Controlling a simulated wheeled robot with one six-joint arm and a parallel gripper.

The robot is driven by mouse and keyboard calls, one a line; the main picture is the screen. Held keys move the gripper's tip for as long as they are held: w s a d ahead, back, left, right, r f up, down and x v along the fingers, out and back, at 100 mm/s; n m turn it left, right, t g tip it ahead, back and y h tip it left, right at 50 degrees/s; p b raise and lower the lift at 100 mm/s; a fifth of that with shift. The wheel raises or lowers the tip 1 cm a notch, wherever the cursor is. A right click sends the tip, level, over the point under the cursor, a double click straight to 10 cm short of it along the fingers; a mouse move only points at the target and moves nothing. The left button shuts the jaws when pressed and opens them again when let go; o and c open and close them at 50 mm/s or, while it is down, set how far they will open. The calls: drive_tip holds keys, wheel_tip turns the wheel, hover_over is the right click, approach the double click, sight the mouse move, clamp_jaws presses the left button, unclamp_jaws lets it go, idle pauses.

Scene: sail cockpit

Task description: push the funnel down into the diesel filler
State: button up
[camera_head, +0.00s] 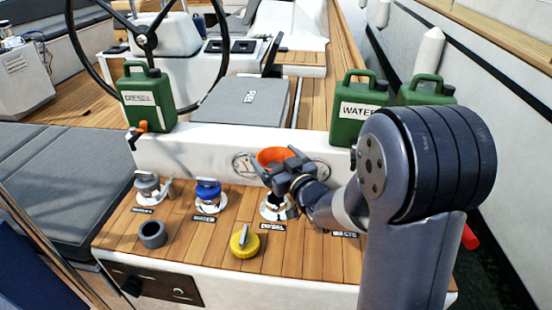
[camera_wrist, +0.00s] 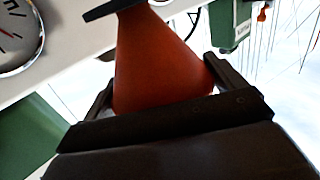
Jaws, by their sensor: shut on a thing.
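The orange funnel (camera_head: 270,156) shows its wide rim above the diesel filler (camera_head: 277,207) in the head view. My gripper (camera_head: 283,168) is shut on the funnel, from its right side. In the wrist view the funnel (camera_wrist: 158,60) fills the middle, with a dark finger of my gripper (camera_wrist: 162,80) on each side of it. The filler has a pale round plate on the teak deck behind a DIESEL label. My gripper hides the funnel's lower part and much of the filler, so I cannot tell whether the spout is in the opening.
A yellow cap (camera_head: 244,242) and a grey ring-shaped piece (camera_head: 152,234) lie on the deck. Blue-capped (camera_head: 208,192) and grey-capped (camera_head: 147,186) fillers stand to the left. A white wall (camera_head: 190,150) rises behind. Green DIESEL (camera_head: 147,98) and WATER (camera_head: 357,108) cans stand on its ledge.

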drive_tip(key=shift+f+b, duration=1.8)
drive_tip(key=shift+f, duration=1.05)
drive_tip(key=shift+b, duration=0.6)
drive_tip(key=shift+f+b, duration=0.6)
drive_tip(key=o, duration=0.7)
drive_tip(key=shift+b+v, duration=0.6)
drive_tip(key=shift+v, duration=4.95)
drive_tip(key=p+x, duration=0.1)
drive_tip(key=x, duration=0.8)
drive_tip(key=shift+w, duration=0.1)
